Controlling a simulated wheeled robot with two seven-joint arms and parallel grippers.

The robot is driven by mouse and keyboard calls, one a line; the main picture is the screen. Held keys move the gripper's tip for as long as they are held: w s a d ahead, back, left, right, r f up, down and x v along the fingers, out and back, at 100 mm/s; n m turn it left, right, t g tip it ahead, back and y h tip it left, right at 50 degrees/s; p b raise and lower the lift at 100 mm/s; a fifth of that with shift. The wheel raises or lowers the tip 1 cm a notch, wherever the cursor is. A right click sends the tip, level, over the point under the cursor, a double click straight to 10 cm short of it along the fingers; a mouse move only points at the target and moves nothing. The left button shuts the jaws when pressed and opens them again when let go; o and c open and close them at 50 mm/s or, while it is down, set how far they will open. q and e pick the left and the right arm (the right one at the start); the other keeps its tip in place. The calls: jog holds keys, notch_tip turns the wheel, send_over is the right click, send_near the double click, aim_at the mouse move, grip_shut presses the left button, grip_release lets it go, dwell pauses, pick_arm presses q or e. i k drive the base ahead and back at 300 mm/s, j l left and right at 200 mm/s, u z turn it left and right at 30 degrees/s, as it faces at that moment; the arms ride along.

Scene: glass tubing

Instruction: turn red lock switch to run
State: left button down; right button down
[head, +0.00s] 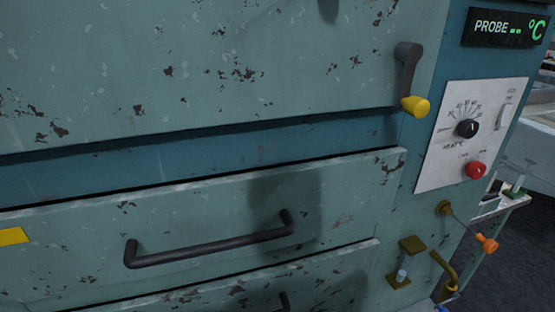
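A red round knob (476,170) sits low on a white control plate (435,170) on the right side of the blue-green cabinet front. I take it as the red lock switch; the small lettering around it is too small to read. A black dial (467,128) with a printed scale is just above it, and a pale rocker-like switch (501,117) is at the plate's upper right. Neither of my grippers shows in the head view, so nothing of mine is seen touching the knob.
A dark lever with a yellow end (415,106) hangs left of the plate. A drawer with a black handle (210,243) is lower left. Below the plate, an orange-tipped rod (487,243) and brass fittings (411,245) stick out. A display reading PROBE (506,28) is above.

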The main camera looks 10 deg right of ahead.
aim_at(474, 170)
jog(key=z, duration=1.55)
